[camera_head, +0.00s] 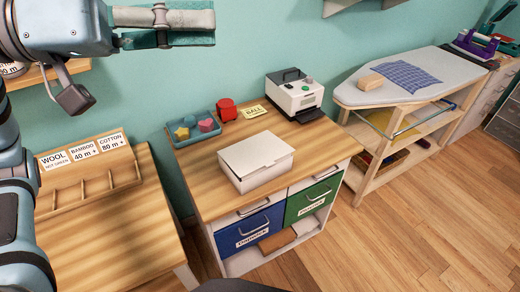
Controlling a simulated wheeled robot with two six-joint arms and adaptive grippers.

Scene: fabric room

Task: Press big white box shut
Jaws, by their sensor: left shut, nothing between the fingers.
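The big white box (258,163) sits on the wooden top of the cabinet in the middle of the camera_head view. Its lid looks lowered over it, with a dark line between lid and body along the front; I cannot tell if it is fully shut. My left gripper (208,27) is at the upper left, high above and apart from the box, with its fingers together and nothing between them. My right gripper is not in view.
A blue tray (172,139) with colored shapes, a red object (226,110), a yellow card (252,112) and a white machine (294,95) stand behind the box. A table with a wooden rack (97,188) is left; an ironing board (439,66) is right.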

